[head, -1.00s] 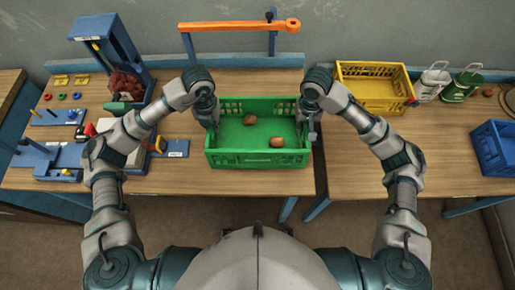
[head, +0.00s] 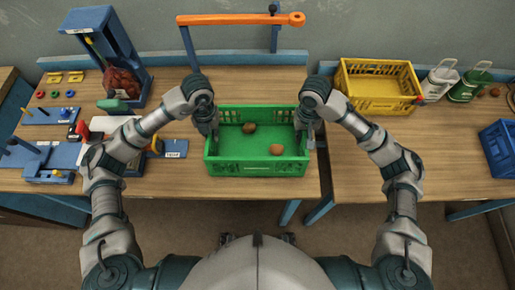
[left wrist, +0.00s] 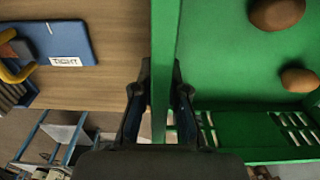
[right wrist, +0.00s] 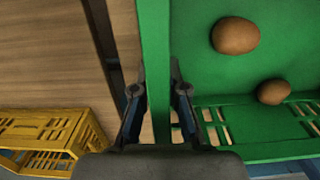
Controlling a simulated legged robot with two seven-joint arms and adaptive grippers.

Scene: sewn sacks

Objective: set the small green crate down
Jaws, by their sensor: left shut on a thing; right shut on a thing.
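The small green crate (head: 256,169) is level over the left table near its front edge; I cannot tell whether its base touches the wood. Two brown potatoes, one further back (head: 249,127) and one nearer (head: 276,149), lie on its floor. My left gripper (head: 212,138) is shut on its left wall, and the left wrist view shows the rim (left wrist: 163,40) between the fingers. My right gripper (head: 306,138) is shut on its right wall, with the rim (right wrist: 154,40) between the fingers in the right wrist view. The crate's underside is hidden.
A yellow crate (head: 375,104) stands on the right table, with white and green containers (head: 468,86) and a blue crate (head: 499,148) further right. Left are a blue stand with a red sack (head: 122,82) and blue boards. An orange bar (head: 240,19) stands behind. A gap separates the tables.

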